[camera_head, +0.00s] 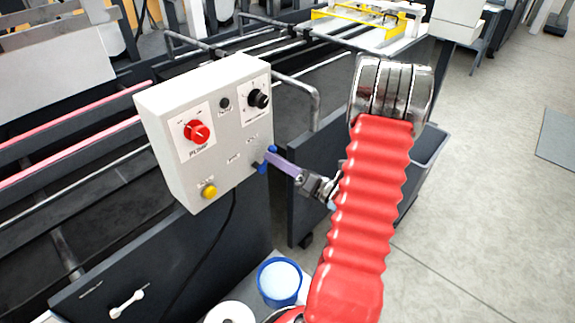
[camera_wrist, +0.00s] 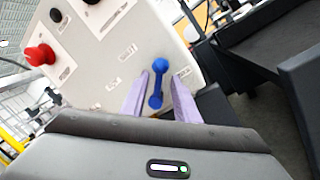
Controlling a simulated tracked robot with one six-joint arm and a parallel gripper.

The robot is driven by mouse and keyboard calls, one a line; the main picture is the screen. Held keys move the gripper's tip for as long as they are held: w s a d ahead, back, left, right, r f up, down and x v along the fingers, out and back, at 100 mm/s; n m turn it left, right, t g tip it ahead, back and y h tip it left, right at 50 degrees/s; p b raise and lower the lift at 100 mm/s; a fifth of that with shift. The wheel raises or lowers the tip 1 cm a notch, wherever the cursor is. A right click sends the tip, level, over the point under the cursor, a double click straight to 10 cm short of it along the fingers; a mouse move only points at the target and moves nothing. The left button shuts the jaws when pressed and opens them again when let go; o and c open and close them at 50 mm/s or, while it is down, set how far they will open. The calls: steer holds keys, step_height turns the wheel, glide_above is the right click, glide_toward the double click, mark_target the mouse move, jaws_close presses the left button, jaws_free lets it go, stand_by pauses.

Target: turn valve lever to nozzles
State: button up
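The blue valve lever (camera_head: 264,164) is on the lower right of the white control box (camera_head: 165,105) in the head view. In the wrist view my gripper (camera_wrist: 159,82) has one finger on each side of the lever, with gaps showing. The labels near the lever are too small to read.
The box carries a red pump knob (camera_head: 196,132), a black knob (camera_head: 258,98) and a yellow button (camera_head: 209,191). A blue-rimmed container (camera_head: 279,281) stands below. A dark machine frame with rails lies behind; open floor (camera_head: 470,200) is at right.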

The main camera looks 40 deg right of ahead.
steer(key=v, duration=1.3)
steer(key=shift+s, duration=0.35)
steer(key=shift+d+f, duration=0.1)
stand_by(0.3)
